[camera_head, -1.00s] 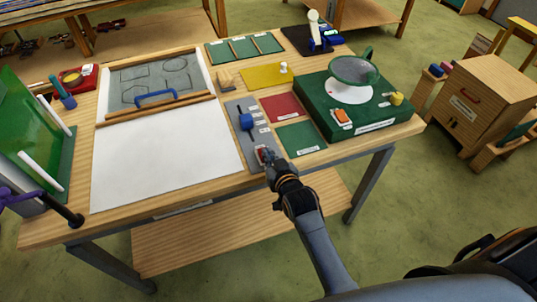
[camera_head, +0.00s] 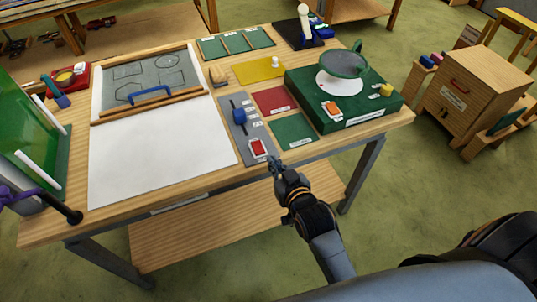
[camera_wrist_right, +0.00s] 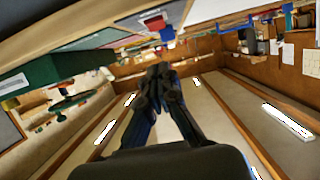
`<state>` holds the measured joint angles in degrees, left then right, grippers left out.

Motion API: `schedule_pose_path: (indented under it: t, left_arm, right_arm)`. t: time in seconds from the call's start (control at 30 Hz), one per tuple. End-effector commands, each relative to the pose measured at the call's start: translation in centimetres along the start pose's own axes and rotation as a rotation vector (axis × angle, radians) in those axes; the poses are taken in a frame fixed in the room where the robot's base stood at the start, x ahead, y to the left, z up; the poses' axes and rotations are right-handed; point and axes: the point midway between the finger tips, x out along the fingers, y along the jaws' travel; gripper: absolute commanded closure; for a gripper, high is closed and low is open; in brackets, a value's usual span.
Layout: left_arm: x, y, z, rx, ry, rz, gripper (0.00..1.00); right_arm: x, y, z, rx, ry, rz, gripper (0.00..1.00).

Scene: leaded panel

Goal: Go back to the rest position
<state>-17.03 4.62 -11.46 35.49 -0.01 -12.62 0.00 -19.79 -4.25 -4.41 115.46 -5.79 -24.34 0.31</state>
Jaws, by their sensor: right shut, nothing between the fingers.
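My left gripper is not in the head view.
A green box (camera_head: 358,119) with a round lens stand is on the table's right. A white sheet (camera_head: 160,150) and a grey drawing board (camera_head: 150,80) lie on the left. A green glass panel (camera_head: 25,130) stands at the far left. A wooden cabinet (camera_head: 465,95) stands apart at right.

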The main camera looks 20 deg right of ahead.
Motion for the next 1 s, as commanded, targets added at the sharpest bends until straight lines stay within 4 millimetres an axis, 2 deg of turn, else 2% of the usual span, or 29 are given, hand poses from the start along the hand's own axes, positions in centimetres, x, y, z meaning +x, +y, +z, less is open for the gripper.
schedule_pose_path:
  t: [0.2,0.77,0.87,0.97,1.0]
  left_arm:
    - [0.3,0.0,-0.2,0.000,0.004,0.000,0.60]
    - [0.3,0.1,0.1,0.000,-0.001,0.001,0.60]
    - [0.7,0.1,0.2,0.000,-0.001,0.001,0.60]
    - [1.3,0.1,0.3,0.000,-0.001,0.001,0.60]
    - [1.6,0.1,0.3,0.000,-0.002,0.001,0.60]
  right_arm:
    - [-1.1,0.0,0.3,0.000,0.000,0.000,1.00]
    - [-1.0,-0.1,0.7,-0.001,-0.006,-0.002,1.00]
    - [-0.4,-0.4,3.2,-0.006,-0.046,-0.011,1.00]
    - [0.6,-1.1,8.6,-0.016,-0.130,-0.031,1.00]
    - [0.9,-1.4,11.4,-0.021,-0.173,-0.040,1.00]
